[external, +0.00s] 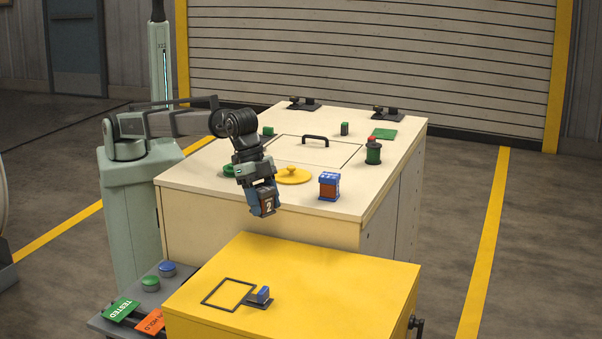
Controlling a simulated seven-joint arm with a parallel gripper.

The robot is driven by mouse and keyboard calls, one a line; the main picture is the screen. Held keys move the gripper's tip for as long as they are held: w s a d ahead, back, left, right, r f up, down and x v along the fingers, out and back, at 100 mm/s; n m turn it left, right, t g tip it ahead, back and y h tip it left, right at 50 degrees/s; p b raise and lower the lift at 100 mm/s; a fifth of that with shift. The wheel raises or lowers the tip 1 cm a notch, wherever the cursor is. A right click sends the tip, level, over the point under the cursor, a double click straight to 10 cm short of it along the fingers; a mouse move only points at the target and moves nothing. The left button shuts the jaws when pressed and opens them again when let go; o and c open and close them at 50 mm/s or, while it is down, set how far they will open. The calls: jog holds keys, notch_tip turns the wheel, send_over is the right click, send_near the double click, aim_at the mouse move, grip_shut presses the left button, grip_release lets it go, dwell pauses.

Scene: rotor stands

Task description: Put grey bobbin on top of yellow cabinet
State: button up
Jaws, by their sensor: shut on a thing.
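My gripper (262,197) points down in front of the near edge of the cream cabinet, toward the yellow cabinet. It is shut on a small brown and dark piece marked with a white 2, which I take as the grey bobbin (267,206). The fingers hide part of it, and its grey is hard to make out. The piece is in the air. The yellow cabinet (340,271) stands in front, its flat top bearing a black square outline and a small blue block on a dark bracket (261,296). Much of the top is bare.
On the cream cabinet (240,152) stand a blue and brown bobbin (329,186), a yellow knobbed lid (292,176), a green and red spool (373,152) and a black handle (315,139). A grey side shelf (118,317) has green and blue buttons and signs.

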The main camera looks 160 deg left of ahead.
aim_at(270, 269)
notch_tip(270, 269, down, 15)
jog(key=shift+f, duration=0.2)
dwell(0.6)
jog(key=shift+f, duration=0.1)
jog(key=o, duration=1.3)
jog(key=shift+c, duration=0.2)
jog(key=v, duration=1.2)
jog(key=shift+s, duration=0.1)
